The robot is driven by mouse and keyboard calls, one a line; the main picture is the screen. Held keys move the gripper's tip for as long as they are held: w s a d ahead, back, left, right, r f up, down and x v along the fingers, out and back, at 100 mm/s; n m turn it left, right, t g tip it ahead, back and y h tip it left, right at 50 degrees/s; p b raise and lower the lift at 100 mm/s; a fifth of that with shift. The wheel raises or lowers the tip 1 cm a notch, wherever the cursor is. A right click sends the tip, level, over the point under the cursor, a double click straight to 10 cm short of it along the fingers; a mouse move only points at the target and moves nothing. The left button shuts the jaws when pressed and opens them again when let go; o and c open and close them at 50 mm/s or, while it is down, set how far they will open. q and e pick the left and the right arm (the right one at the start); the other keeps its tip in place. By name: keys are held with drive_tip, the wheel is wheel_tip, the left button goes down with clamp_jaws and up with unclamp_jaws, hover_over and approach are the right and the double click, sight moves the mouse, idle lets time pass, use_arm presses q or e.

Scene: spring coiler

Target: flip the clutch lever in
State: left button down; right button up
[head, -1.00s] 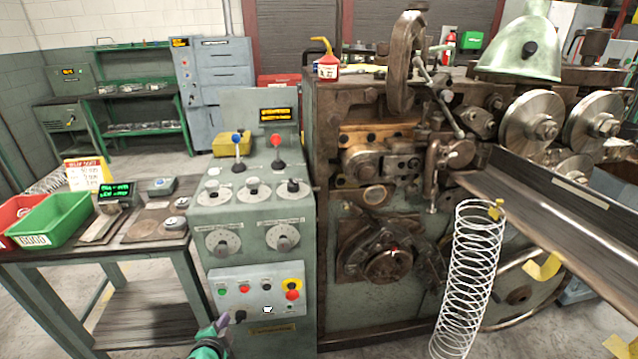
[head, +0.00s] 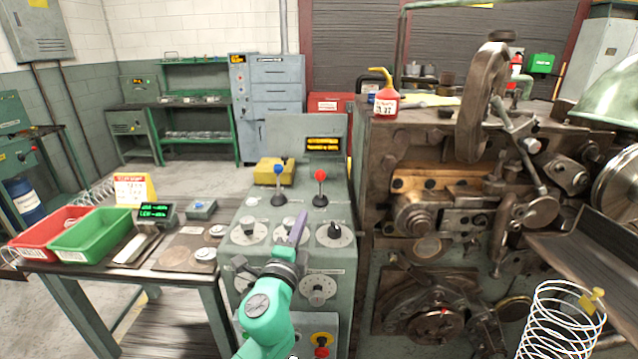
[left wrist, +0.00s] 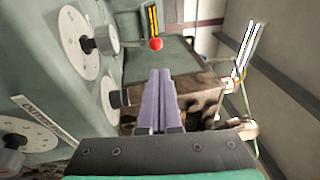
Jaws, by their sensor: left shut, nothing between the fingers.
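Two levers stand on top of the grey-green control console (head: 255,215): one with a blue knob (head: 278,170) and one with a red knob (head: 320,175). I cannot read which is the clutch lever. The red knob also shows in the left wrist view (left wrist: 156,44), beyond my fingertips. My left gripper (head: 299,226), with purple fingers, is shut and empty. It is over the front of the console, in front of the levers and apart from both. It hides part of the dials. My right gripper is in neither view.
Dials with black knobs (head: 335,232) line the console front near my left gripper. The brown coiling machine (head: 440,255) stands close on the right, with a wire spring (head: 560,325) before it. A table with red and green bins (head: 90,236) stands left.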

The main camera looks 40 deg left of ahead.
use_arm(q)
drive_tip(key=shift+p+x, duration=0.4)
drive_tip(key=shift+x, duration=0.7)
drive_tip(key=p, duration=0.2)
approach(319, 178)
drive_tip(key=shift+r, duration=0.1)
drive_tip(key=x, duration=0.7)
drive_tip(key=shift+f+p, duration=0.2)
drive_tip(key=shift+p, duration=0.1)
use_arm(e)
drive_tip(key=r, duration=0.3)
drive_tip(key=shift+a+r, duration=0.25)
use_arm(q)
drive_tip(key=shift+r, duration=0.1)
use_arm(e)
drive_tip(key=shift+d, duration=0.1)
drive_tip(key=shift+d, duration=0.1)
